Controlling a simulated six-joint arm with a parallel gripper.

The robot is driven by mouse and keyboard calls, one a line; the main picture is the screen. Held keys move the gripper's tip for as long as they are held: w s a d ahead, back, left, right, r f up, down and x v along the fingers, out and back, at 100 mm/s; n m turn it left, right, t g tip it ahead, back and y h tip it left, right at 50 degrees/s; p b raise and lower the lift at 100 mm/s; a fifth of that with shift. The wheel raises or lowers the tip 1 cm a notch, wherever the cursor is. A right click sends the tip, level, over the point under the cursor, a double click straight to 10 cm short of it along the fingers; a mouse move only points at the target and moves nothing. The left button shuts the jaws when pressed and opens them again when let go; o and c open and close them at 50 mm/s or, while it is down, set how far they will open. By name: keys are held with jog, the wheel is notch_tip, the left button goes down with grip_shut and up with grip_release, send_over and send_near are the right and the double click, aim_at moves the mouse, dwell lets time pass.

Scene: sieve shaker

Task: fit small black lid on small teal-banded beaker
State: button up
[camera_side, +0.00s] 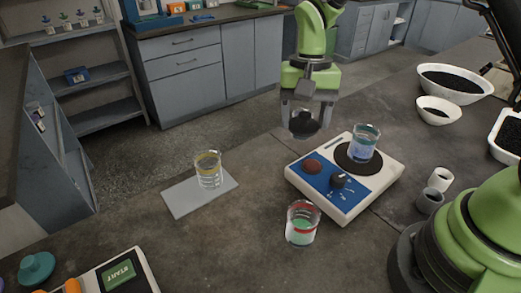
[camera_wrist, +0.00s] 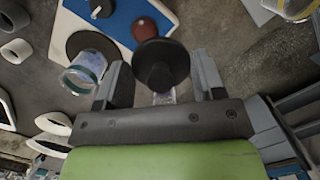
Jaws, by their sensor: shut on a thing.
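My gripper (camera_side: 303,112) is shut on the small black lid (camera_side: 303,124) and holds it in the air, left of and behind the hotplate-like device. In the wrist view the lid (camera_wrist: 160,66) shows as a dark disc with a knob between the two fingers. The small teal-banded beaker (camera_side: 364,145) holds blue liquid and stands upright on the device's round black plate, with no lid on it. It also shows in the wrist view (camera_wrist: 86,72), left of the lid. The lid is apart from the beaker.
The white and blue device (camera_side: 345,203) has a red button and a black knob. A red-banded beaker (camera_side: 302,228) stands in front of it. A yellow-banded beaker (camera_side: 208,172) stands on a grey plate (camera_side: 183,200) to the left.

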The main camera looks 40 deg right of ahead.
jog(key=s+d, duration=0.6)
jog(key=d, duration=0.6)
jog(key=shift+s+d+f, duration=0.15)
jog(key=shift+s+d, duration=0.05)
jog(key=shift+d, duration=0.15)
jog(key=shift+f, duration=1)
dwell(3.5)
jog(key=o, duration=1)
jog(key=shift+c, duration=0.2)
notch_tip(320, 180, up, 6)
dwell(0.3)
